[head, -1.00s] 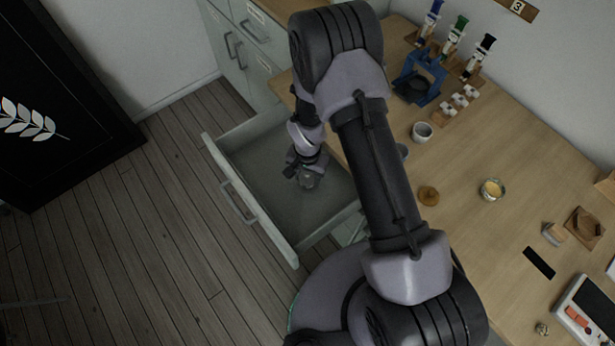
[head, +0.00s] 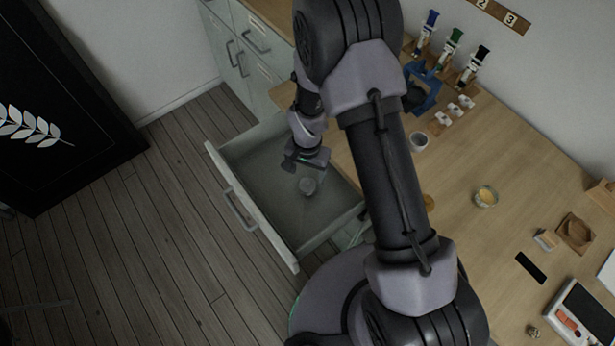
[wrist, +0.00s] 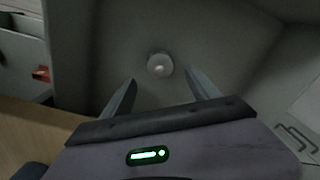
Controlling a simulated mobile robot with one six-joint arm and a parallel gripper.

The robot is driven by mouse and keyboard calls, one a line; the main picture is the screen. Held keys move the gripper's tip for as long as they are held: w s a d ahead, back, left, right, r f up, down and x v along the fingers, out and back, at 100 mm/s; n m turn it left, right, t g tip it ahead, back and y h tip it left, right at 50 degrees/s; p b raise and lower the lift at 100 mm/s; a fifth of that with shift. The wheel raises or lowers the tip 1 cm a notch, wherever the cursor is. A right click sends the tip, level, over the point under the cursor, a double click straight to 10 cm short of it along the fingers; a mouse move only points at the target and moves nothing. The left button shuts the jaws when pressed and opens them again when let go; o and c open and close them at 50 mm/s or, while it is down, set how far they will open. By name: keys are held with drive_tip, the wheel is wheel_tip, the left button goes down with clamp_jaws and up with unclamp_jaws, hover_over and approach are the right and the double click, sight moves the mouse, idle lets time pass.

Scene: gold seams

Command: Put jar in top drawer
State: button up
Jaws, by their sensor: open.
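The jar (head: 308,186) is small, grey and round, and stands on the floor of the open drawer (head: 229,184). It also shows in the wrist view (wrist: 160,65), beyond and between my fingertips. My gripper (head: 305,160) is open and empty, above the drawer and apart from the jar. In the wrist view my gripper (wrist: 160,90) has its two fingers spread wide with nothing between them. The drawer is pulled out from under the worktop, and its floor around the jar is bare.
The wooden worktop (head: 475,235) lies to the right. It holds a white cup (head: 418,141), a bowl with yellow contents (head: 486,196), a blue stand (head: 424,88) and a device (head: 585,315). Grey cabinets (head: 240,60) stand behind the drawer. The wooden floor at left is clear.

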drive_tip(key=d+r+t, duration=0.2)
drive_tip(key=d+r, duration=0.1)
drive_tip(key=r, duration=2)
drive_tip(key=s+d+r+t+y, duration=0.1)
drive_tip(key=s+d+r+t, duration=0.1)
drive_tip(key=s+r, duration=0.6)
drive_tip(key=s+d+r+t+y, duration=0.1)
drive_tip(key=s+d+r, duration=0.1)
drive_tip(key=s+r, duration=0.7)
drive_tip(key=shift+n+t+p, duration=0.35)
drive_tip(key=shift+n+t, duration=0.05)
drive_tip(key=shift+s, duration=0.15)
